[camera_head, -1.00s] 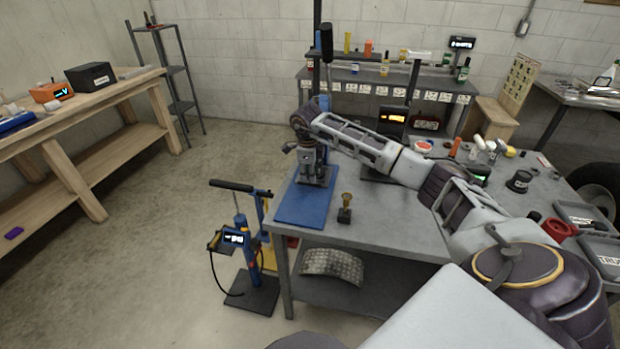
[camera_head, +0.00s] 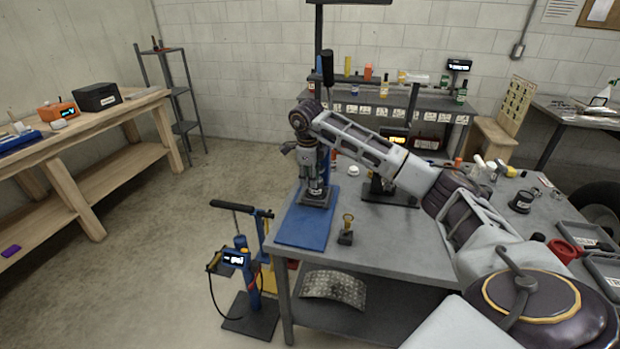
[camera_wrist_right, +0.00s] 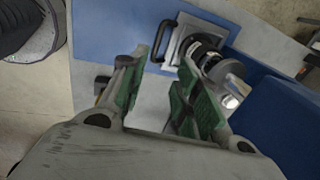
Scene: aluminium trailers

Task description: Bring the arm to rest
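My right arm reaches across the grey workbench (camera_head: 400,245), its gripper (camera_head: 313,182) pointing down over the blue mat (camera_head: 303,228). In the right wrist view the gripper (camera_wrist_right: 163,68) is open, its green-padded fingers apart with nothing between them. A grey plate with a black handle (camera_wrist_right: 172,42) and a round metal-and-black fitting (camera_wrist_right: 208,62) lie just beyond and beside the fingertips. In the head view the gripper partly hides this fitting, and I cannot tell whether they touch. My left gripper is not in view.
A small brass-topped block (camera_head: 346,232) stands right of the mat. Bins (camera_head: 585,238) and a red cup (camera_head: 563,250) are at the bench's right. A blue pump stand (camera_head: 245,290) is on the floor at left. Open floor lies between it and the wooden bench (camera_head: 90,125).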

